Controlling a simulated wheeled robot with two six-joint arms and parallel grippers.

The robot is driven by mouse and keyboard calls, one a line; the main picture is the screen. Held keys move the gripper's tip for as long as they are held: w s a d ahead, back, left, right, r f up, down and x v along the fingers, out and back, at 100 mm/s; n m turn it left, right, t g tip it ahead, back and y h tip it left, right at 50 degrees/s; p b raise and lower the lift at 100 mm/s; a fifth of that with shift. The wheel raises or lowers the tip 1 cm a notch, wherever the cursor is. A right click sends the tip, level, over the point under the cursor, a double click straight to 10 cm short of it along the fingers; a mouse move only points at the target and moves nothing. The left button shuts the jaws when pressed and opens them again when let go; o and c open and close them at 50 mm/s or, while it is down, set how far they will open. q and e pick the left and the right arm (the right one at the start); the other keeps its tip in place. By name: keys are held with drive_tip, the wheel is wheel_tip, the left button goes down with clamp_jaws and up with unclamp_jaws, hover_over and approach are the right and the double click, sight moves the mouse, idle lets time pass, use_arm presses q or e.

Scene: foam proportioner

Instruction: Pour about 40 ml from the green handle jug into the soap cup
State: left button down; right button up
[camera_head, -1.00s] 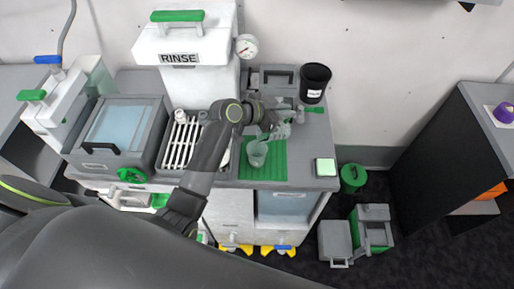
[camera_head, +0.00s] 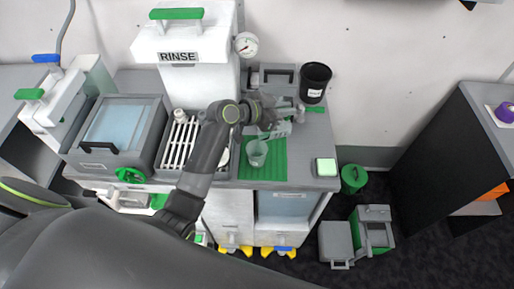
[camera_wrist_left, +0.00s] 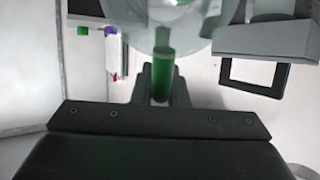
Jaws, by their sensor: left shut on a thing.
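The soap cup (camera_head: 257,153) is a clear cup standing on the green mat (camera_head: 272,172) on the counter. The clear jug (camera_head: 281,129) is above and just right of the cup, looking tilted toward it. My left gripper (camera_head: 270,117) is shut on the jug's green handle, which shows upright between the fingers in the left wrist view (camera_wrist_left: 163,75). The jug's pale body fills the top middle of that view (camera_wrist_left: 172,18). I cannot tell the liquid level in either vessel, or whether liquid is running. My right gripper is not in view.
A white RINSE tank (camera_head: 190,80) with a gauge (camera_head: 246,46) stands behind. A black canister (camera_head: 315,82) is at the back right. A white rack (camera_head: 181,142) and a grey basin (camera_head: 115,130) lie left. A green-and-white block (camera_head: 326,167) sits near the counter's right edge.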

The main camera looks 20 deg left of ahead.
use_arm(q)
drive_tip(key=shift+s+a+r+h+b, duration=0.2)
drive_tip(key=shift+h+b, duration=0.1)
drive_tip(key=shift+b, duration=0.25)
drive_tip(key=shift+s+a+f+t+b, duration=0.2)
drive_tip(key=shift+t+b, duration=0.3)
drive_tip(key=shift+b, duration=0.8)
